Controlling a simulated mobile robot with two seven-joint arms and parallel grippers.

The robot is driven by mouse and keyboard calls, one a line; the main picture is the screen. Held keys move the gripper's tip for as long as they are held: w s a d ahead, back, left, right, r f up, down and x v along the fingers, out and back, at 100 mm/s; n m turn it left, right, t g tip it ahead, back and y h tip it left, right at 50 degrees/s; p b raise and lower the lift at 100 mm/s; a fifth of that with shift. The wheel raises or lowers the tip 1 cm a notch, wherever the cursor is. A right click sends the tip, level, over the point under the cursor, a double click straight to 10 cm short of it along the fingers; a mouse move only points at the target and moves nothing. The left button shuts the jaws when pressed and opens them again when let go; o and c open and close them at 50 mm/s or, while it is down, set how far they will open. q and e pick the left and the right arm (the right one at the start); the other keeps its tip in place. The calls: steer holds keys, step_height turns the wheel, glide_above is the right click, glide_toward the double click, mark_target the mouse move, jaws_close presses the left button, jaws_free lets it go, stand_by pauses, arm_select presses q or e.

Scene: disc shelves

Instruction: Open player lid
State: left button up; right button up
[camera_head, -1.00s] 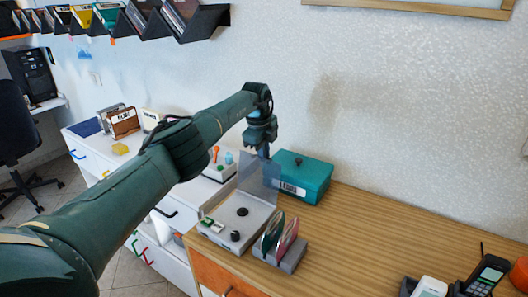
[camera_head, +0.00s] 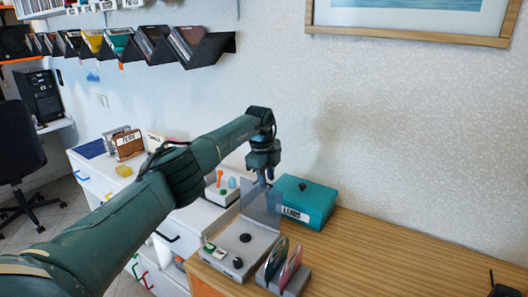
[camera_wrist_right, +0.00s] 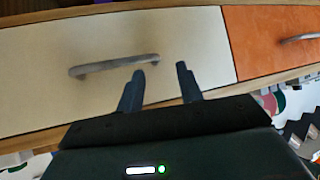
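The player (camera_head: 232,250) is a grey box on the wooden desk, with a dark round spindle and knobs on top. Its clear lid (camera_head: 261,204) stands raised, nearly upright, at the back of the player. My left gripper (camera_head: 262,178) points down at the lid's top edge, right behind or against it; contact cannot be made out. Its fingers are small and partly hidden, so their opening is unclear. My right gripper (camera_wrist_right: 163,75) shows in the right wrist view with two fingers apart and nothing between them, in front of a cream drawer (camera_wrist_right: 120,65).
A rack with upright discs (camera_head: 284,266) stands at the player's front right. Wall shelves (camera_head: 135,45) hold disc sleeves.

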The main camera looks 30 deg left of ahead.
arm_select(q)
step_height(320, 180, up, 12)
steer(key=s+b, duration=0.1)
steer(key=s, duration=0.1)
steer(key=shift+s+r+b, duration=0.15)
steer(key=shift+r+b, duration=0.05)
steer(key=shift+b, duration=0.1)
arm_select(e)
steer(key=shift+w+a, duration=0.2)
steer(key=shift+a, duration=0.05)
arm_select(q)
steer(key=shift+c, duration=0.3)
arm_select(e)
steer(key=shift+f, duration=0.1)
